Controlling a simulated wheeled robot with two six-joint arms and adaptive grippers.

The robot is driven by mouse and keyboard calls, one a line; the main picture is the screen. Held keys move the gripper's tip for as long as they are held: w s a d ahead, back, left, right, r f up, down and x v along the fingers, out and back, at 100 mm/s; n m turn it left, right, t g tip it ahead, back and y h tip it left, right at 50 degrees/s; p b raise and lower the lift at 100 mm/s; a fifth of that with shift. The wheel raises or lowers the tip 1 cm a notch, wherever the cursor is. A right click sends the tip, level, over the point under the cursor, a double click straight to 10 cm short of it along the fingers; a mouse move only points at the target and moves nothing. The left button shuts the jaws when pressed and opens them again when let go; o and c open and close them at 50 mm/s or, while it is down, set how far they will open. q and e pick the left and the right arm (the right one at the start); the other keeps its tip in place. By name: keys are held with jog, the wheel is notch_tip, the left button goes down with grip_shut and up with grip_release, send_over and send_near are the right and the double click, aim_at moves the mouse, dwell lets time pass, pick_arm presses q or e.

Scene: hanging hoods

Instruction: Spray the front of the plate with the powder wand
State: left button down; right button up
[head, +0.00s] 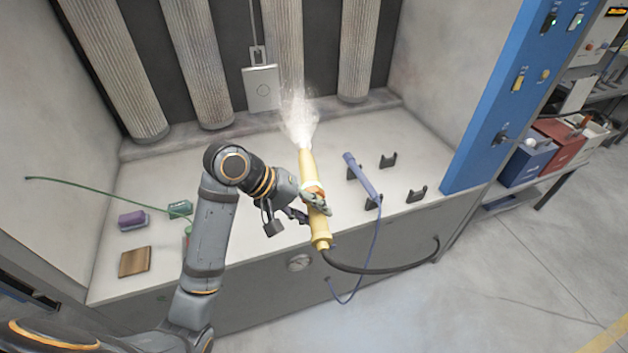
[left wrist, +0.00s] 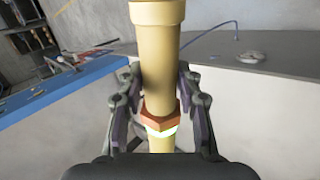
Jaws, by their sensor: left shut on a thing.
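My left gripper (head: 314,198) is shut on the yellow powder wand (head: 307,165), which is held above the booth's counter with its nozzle pointing up toward the back. A pale powder cloud (head: 298,117) comes from the nozzle. The grey plate (head: 262,88) hangs from a hook at the back, and the cloud is just below and to the right of it, partly near its lower corner. In the left wrist view the gripper's fingers (left wrist: 160,110) sit on both sides of the wand (left wrist: 158,45). My right gripper does not show.
A blue wand (head: 361,174) rests on black cradles (head: 387,161) to the right. A black hose (head: 380,268) trails from the yellow wand. Ribbed filter columns (head: 199,62) stand behind.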

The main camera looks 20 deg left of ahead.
pick_arm(q)
jog(key=s+r, duration=0.1)
jog(key=r, duration=0.2)
jog(key=s+r+n+t, duration=0.1)
jog(key=r, duration=0.2)
jog(key=s+d+r+n, duration=0.1)
jog(key=r, duration=0.3)
jog(key=shift+s+t+p, duration=0.35)
jog(key=shift+t, duration=0.05)
jog(key=w+a+b, duration=0.4)
jog(key=w+a, duration=0.1)
jog(key=w, duration=0.3)
jog(key=shift+a+r+b, duration=0.2)
jog(key=shift+b, duration=0.1)
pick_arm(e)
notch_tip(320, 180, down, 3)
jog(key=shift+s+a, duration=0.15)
